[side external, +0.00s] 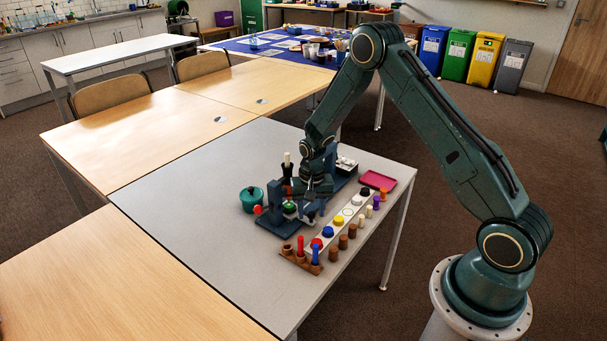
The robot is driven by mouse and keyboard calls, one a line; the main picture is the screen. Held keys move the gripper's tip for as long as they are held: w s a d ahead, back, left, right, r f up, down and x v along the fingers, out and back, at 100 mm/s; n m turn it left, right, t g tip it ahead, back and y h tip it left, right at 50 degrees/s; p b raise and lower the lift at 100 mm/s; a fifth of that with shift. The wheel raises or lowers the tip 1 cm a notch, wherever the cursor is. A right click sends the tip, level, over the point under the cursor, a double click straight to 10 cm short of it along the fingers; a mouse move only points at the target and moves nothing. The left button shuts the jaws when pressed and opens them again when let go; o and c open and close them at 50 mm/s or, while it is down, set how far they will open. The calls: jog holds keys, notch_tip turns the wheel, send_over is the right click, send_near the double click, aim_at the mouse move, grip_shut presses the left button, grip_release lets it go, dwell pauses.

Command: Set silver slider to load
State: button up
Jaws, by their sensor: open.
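My gripper (316,198) points down over a dark blue apparatus (276,222) on the grey table. Its jaws are open, low among the apparatus's parts. A green round part (290,207) shows just left of the jaws. I cannot pick out the silver slider or a load marking; the gripper and wrist cover part of the apparatus, and the details are small. I cannot tell whether the jaws touch anything.
A white strip (314,248) with coloured discs and pegs runs along the right side. A wooden peg block (301,262) stands at the front, a magenta tray (378,180) behind. A teal pot (251,199) stands left. The grey table's (200,235) left part is clear.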

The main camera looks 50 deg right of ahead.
grip_shut()
jog(key=d, duration=0.8)
jog(key=shift+d, duration=0.3)
grip_release()
